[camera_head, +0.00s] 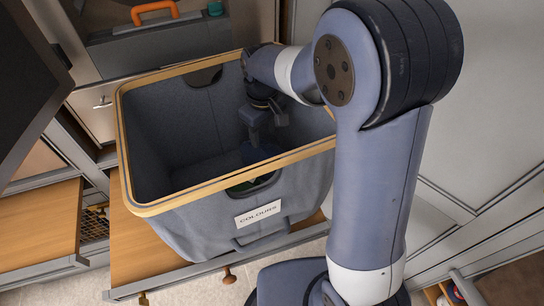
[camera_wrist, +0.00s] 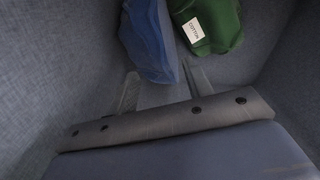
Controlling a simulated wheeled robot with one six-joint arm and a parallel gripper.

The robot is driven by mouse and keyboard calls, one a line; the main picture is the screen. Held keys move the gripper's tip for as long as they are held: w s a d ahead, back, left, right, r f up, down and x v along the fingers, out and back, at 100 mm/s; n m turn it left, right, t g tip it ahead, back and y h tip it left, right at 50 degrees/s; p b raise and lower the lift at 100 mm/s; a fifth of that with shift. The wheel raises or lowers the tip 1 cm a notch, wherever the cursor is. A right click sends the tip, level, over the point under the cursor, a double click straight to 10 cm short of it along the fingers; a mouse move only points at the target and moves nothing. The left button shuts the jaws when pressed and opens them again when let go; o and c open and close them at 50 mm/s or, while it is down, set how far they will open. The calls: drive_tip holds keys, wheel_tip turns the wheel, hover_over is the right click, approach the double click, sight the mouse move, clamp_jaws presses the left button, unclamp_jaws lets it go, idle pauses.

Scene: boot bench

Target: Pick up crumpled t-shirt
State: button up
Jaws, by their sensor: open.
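Two crumpled cloth items lie in the grey laundry bin (camera_head: 205,215). One is blue (camera_wrist: 148,42); the other is green (camera_wrist: 222,24) with a white tag that seems to read COTTON. I cannot tell which one is the t-shirt. In the head view, a bit of the blue cloth (camera_head: 252,153) shows below my gripper, and green cloth (camera_head: 262,183) shows through the front handle hole. My gripper (camera_head: 266,130) is inside the bin, pointing down. In the wrist view, its open fingers (camera_wrist: 160,76) are near the blue cloth's lower end; contact is unclear.
The bin has a wooden rim and a COLOURS label (camera_head: 258,214), and stands on a wooden shelf (camera_head: 140,262). A grey case (camera_head: 150,45) with an orange handle is behind it. Pale cabinet panels (camera_head: 490,110) stand at the right. Bin walls surround my gripper closely.

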sight(266, 150)
wheel_tip(266, 150, down, 8)
drive_tip(key=shift+d+f, duration=0.1)
drive_tip(key=shift+d, duration=0.05)
idle(0.3)
clamp_jaws()
idle(0.4)
